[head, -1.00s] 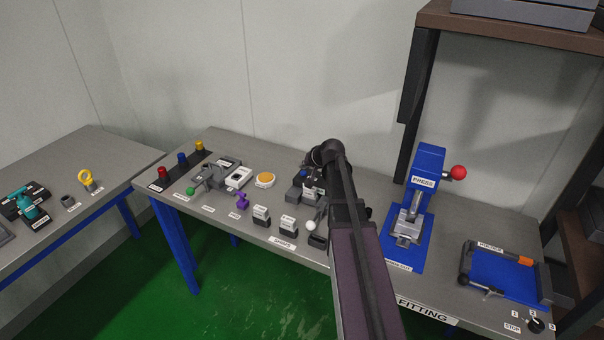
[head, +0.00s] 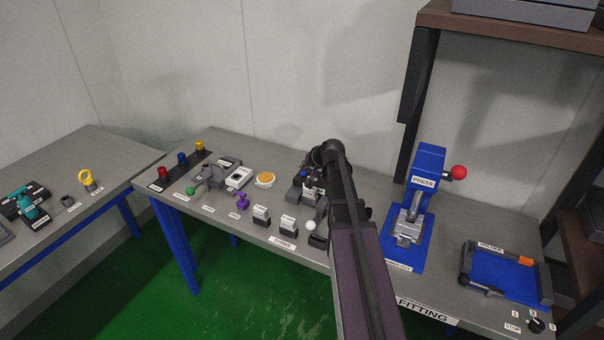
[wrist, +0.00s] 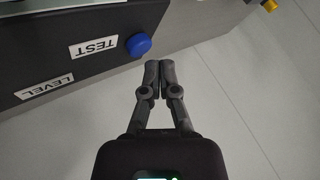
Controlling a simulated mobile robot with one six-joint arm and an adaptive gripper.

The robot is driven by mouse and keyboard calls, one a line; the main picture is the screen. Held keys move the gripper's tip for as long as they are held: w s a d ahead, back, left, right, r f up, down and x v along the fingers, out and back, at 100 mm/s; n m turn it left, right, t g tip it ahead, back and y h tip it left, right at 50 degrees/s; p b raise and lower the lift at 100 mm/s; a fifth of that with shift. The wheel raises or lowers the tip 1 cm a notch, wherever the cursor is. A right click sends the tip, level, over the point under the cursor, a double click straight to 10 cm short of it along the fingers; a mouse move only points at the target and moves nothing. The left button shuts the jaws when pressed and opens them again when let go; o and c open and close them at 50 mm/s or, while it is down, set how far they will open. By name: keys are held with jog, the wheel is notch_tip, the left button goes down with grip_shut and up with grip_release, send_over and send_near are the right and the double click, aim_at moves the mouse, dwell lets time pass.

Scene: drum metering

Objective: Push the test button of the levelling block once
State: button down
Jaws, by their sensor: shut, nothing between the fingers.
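The levelling block is a dark grey block (wrist: 62,62) in the wrist view, with white TEST and LEVEL labels on its face. Its test button (wrist: 139,45) is a round blue knob standing out beside the TEST label. My gripper (wrist: 159,68) is shut and empty. Its fingertips appear just beside the button, below and right of it in the picture. A small gap shows between them; the depth is hard to judge. In the head view, my arm and wrist partly hide the block area on the bench.
The bench also carries the blue press (head: 428,165) right of my arm, and the orange-yellow round button (head: 265,180) and several small labelled parts to its left. The holder fixture (head: 500,275) is at far right. A wall stands behind; a shelf (head: 520,32) hangs upper right.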

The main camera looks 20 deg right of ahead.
aim_at(304, 173)
jog(key=shift+f+b, duration=0.8)
jog(key=shift+f, duration=0.05)
dwell(1.0)
jog(key=shift+r, duration=0.1)
jog(key=shift+r+p, duration=0.85)
jog(key=shift+p, duration=0.05)
dwell(0.3)
notch_tip(304, 173, up, 5)
jog(key=p, duration=0.5)
dwell(0.9)
